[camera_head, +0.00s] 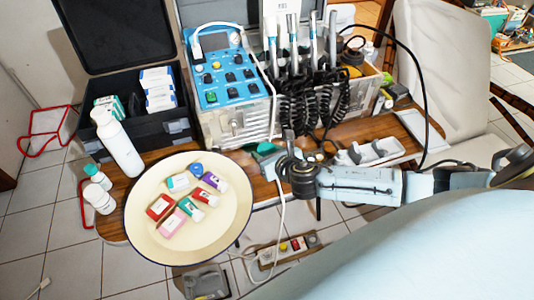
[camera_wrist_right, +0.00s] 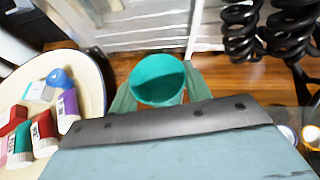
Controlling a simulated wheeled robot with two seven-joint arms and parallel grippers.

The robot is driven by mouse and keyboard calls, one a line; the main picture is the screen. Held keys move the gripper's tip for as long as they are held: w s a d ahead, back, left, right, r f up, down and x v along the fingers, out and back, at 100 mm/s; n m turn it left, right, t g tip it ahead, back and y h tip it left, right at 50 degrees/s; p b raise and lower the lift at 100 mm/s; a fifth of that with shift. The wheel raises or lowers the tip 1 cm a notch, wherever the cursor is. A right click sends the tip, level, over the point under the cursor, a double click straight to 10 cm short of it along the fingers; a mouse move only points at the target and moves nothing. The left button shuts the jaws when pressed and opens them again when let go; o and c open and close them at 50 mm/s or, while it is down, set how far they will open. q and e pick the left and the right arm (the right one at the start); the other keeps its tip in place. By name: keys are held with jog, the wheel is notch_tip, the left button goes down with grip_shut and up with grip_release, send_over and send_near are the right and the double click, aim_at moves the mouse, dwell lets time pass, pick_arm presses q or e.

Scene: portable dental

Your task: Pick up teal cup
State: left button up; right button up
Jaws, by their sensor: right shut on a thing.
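The teal cup (camera_wrist_right: 160,78) shows in the right wrist view, upright with its open rim toward the camera and a finger on each side of it. My right gripper (camera_wrist_right: 162,92) is shut on it. In the head view the right arm comes in from the right, and the right gripper (camera_head: 268,165) is at the wooden table's front part, beside the round tray. Only a small teal part of the cup (camera_head: 264,148) shows there; the rest is hidden by the gripper. I cannot tell if the cup still touches the table. My left gripper is not in view.
A cream round tray (camera_head: 150,235) with several small boxes and tubes overhangs the wooden table at left. Behind the cup stands a metal dental unit (camera_head: 240,125) with black coiled cords (camera_head: 310,105). A white tray (camera_head: 370,151) lies to the right. A white cable hangs down near the gripper.

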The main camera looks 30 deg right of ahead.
jog(key=shift+r+p, duration=0.3)
jog(key=shift+r, duration=0.6)
notch_tip(320, 180, up, 3)
jog(key=shift+r+p, duration=0.15)
jog(key=shift+p, duration=0.5)
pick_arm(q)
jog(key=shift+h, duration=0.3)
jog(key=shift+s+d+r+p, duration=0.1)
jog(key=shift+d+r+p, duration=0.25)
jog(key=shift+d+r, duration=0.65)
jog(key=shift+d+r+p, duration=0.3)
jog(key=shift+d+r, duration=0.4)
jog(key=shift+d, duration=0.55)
pick_arm(e)
jog(key=shift+r, duration=1.95)
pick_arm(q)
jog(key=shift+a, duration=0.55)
